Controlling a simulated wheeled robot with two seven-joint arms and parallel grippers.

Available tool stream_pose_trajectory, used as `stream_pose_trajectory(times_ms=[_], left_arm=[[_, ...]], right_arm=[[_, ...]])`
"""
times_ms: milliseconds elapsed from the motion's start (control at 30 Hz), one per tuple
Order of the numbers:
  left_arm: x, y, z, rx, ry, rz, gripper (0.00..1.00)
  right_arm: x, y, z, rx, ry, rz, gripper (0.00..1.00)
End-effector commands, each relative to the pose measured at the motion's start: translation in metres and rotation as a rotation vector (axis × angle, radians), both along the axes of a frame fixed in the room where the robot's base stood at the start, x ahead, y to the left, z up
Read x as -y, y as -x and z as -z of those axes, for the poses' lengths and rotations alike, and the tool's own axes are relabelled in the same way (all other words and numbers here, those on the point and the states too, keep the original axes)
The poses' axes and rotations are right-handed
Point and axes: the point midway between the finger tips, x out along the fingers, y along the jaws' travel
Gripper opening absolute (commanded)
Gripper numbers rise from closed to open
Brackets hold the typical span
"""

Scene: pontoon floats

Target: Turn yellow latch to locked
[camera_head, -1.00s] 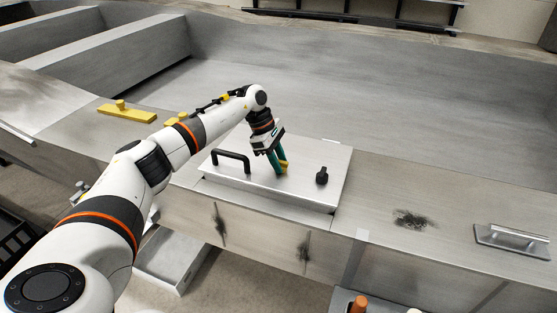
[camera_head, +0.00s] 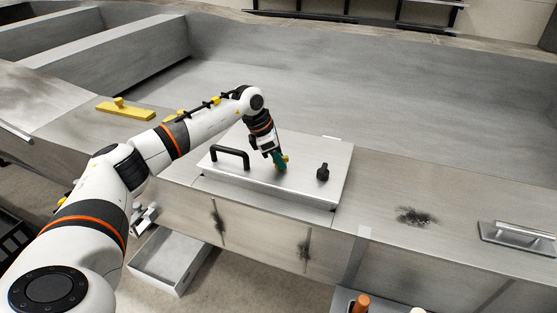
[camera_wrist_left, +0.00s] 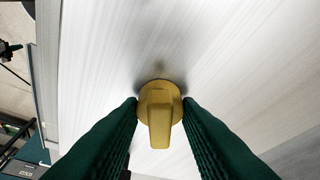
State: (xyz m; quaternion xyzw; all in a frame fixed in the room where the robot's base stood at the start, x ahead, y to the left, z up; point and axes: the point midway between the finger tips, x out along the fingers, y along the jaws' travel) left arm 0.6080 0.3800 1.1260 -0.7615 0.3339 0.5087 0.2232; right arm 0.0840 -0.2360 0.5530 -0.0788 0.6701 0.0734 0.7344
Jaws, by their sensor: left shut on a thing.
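The yellow latch (camera_wrist_left: 160,118) is a round knob with a raised grip bar, on a flat metal hatch lid (camera_head: 235,185). In the left wrist view its bar points toward the bottom of the picture. My left gripper (camera_head: 281,167) reaches down onto the lid from the left arm. Its two green fingers (camera_wrist_left: 160,112) are shut on the latch, one on each side. In the head view only a little yellow of the latch shows beside the fingers. My right gripper is not in view.
A black handle (camera_head: 230,153) stands left of the latch, and a black knob (camera_head: 322,172) stands right of it on the same lid. Yellow cleat-like bars (camera_head: 125,110) lie on the deck at left. A metal handle plate (camera_head: 518,236) is at far right.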

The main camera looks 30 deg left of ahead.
Motion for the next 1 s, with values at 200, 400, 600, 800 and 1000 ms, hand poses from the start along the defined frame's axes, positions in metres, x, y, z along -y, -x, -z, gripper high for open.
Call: stream_pose_trajectory(times_ms=[200,400,600,800,1000], left_arm=[[0.001,0.001,0.001,0.006,-0.001,-0.205,0.08],[0.002,0.001,0.001,0.006,0.0,-0.395,0.08],[0.003,0.001,0.001,0.007,0.001,-0.585,0.08],[0.004,0.001,0.001,0.006,0.002,-0.763,0.08],[0.005,0.001,0.001,0.005,0.003,-0.91,0.08]], right_arm=[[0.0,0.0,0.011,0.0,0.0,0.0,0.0],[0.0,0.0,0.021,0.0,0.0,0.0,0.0],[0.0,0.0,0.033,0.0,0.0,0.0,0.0],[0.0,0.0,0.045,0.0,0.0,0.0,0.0],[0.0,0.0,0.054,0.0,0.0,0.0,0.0]])
